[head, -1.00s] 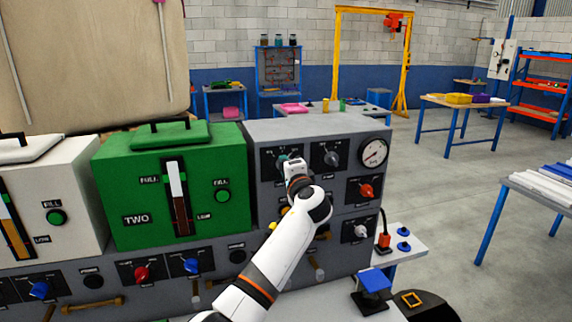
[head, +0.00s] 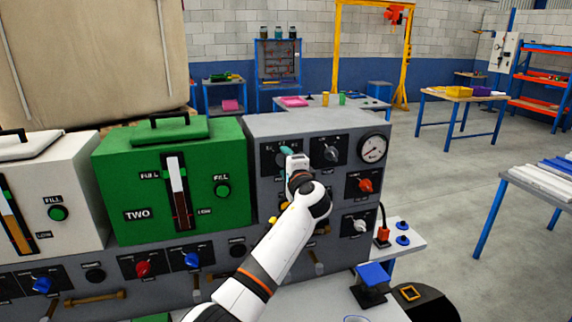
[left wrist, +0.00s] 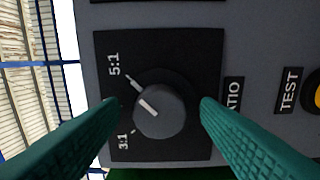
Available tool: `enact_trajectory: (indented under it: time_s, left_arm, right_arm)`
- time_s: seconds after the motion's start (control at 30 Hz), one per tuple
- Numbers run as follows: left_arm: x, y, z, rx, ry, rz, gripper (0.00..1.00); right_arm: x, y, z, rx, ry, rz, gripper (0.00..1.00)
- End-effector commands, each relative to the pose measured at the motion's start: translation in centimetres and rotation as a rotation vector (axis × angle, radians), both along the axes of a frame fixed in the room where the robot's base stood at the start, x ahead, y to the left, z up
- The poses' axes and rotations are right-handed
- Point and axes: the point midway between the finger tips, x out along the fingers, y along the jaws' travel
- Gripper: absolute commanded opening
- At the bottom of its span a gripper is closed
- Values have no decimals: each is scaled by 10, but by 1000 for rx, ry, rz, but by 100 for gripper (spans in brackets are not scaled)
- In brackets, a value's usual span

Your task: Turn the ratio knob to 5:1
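The ratio knob (left wrist: 162,110) is a round dark grey knob on a black plate, in the left wrist view. Its white pointer aims to the left and up, between the 3:1 mark (left wrist: 123,141) and the 5:1 mark (left wrist: 114,64). It is closer to the 5:1 tick but not in line with it. My left gripper (left wrist: 160,106) has its teal fingers apart, one on each side of the knob, with visible gaps. In the head view my left gripper (head: 287,151) is at the top left plate of the grey panel and covers most of the knob. My right gripper is not in view.
The grey panel (head: 318,124) carries another knob (head: 331,154), a red knob (head: 365,185) and a gauge (head: 373,149) right of my gripper. A green tank box (head: 125,180) stands close on the left. A TEST label (left wrist: 288,90) and yellow button lie right of the knob.

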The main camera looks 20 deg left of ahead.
Motion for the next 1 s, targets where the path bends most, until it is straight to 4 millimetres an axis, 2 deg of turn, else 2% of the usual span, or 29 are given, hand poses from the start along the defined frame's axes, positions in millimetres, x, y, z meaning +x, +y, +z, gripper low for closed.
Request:
enact_trajectory:
  time_s: [0.27,0.43,0.8,1.0]
  left_arm:
    - [-1,0,0,-2,0,1,57]
    - [-10,-7,-3,-2,-2,-1,57]
    - [-68,-47,-5,-4,-3,-4,57]
    - [-92,-63,-3,-2,-1,-2,57]
  right_arm:
    - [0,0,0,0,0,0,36]
    - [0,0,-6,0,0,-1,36]
    - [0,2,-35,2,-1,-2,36]
    - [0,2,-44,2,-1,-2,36]
